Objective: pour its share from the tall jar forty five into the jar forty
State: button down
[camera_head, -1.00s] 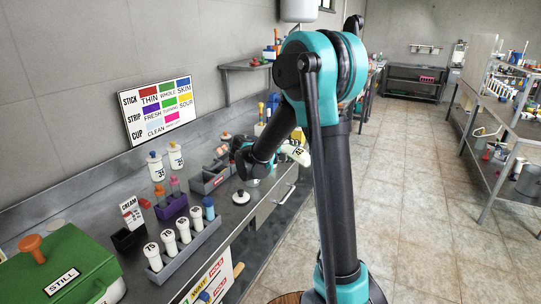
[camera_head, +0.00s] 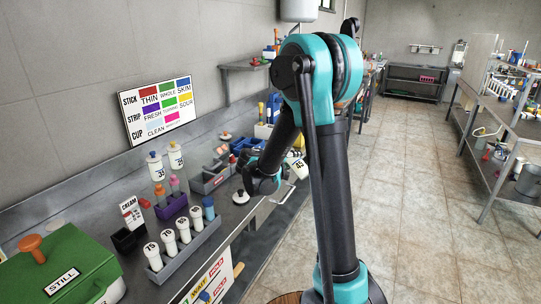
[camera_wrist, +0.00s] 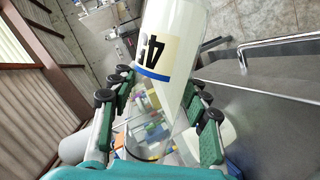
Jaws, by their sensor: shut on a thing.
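My gripper (camera_head: 265,182) is shut on the tall jar forty five (camera_head: 298,165), at the right edge of the steel bench. In the wrist view the jar (camera_wrist: 172,35) is clear with white contents and a label whose visible "4" is turned over. It sits tilted between the green-padded fingers (camera_wrist: 160,110), and its white contents lie along one side. A pale rounded shape (camera_wrist: 226,133) shows behind the right finger in the wrist view; I cannot tell whether it is the jar forty. I cannot read "40" on any jar.
A grey rack (camera_head: 186,247) of white jars, a purple rack (camera_head: 172,207) and a grey tray (camera_head: 210,178) stand on the bench. A knobbed white lid (camera_head: 240,197) lies near my gripper. A green box marked STILL (camera_head: 65,265) is nearest.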

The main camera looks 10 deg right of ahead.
jog(key=shift+w+f+m, duration=0.1)
jog(key=shift+f+m, duration=0.15)
jog(key=shift+m, duration=0.05)
jog(key=shift+w+a+r+m+t+y+b, duration=0.35)
jog(key=shift+r+m+t, duration=0.15)
jog(key=shift+m, duration=0.2)
jog(key=shift+w+r+m+t, duration=0.15)
jog(key=shift+r+m+t, duration=0.05)
jog(key=shift+m+t, duration=0.35)
jog(key=m+t+b, duration=0.1)
jog(key=m, duration=0.1)
jog(key=shift+r+m+y, duration=0.15)
jog(key=shift+m+y, duration=0.2)
jog(key=shift+w+a+f+m+t+b, duration=0.1)
jog(key=shift+f+m+t+b, duration=0.1)
jog(key=shift+m+t+b, duration=0.85)
jog(key=shift+m+g, duration=0.3)
jog(key=shift+m, duration=0.05)
